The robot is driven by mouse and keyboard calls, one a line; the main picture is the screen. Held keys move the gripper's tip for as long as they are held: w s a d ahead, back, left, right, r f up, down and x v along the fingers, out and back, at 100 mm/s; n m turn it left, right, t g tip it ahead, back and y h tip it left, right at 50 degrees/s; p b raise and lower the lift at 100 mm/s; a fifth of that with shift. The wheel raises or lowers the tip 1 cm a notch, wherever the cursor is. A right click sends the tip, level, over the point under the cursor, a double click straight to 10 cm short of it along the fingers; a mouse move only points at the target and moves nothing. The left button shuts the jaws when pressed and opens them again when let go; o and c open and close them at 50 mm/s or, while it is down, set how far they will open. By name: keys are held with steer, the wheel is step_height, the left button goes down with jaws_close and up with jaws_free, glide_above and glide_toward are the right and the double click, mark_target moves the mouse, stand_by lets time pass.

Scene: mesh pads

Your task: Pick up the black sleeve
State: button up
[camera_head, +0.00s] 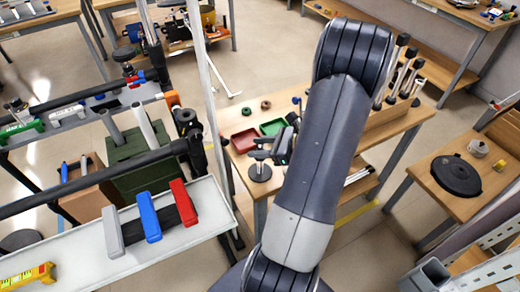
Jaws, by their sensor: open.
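My gripper (262,147) is over the wooden bench in the middle, with its fingers pointing left. Its fingers are apart, and I see nothing held between them. A small stand with a round black base (260,173) is just below the fingers in the picture. I cannot clearly pick out a black sleeve. A black piece (186,206) shows beside the red block on the white shelf at the left, partly hidden by the blocks; I cannot tell if it is the sleeve. My arm covers part of the bench.
A red tray (243,140) and a green tray (273,127) are on the bench. A wooden rack (392,120) with upright dark-topped rods is to the right. The white shelf (78,255) bears grey, blue and red blocks. A black disc (456,176) lies on a right-hand table.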

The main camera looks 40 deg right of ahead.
steer(key=shift+c, duration=0.3)
jaws_close()
steer(key=shift+r, duration=0.1)
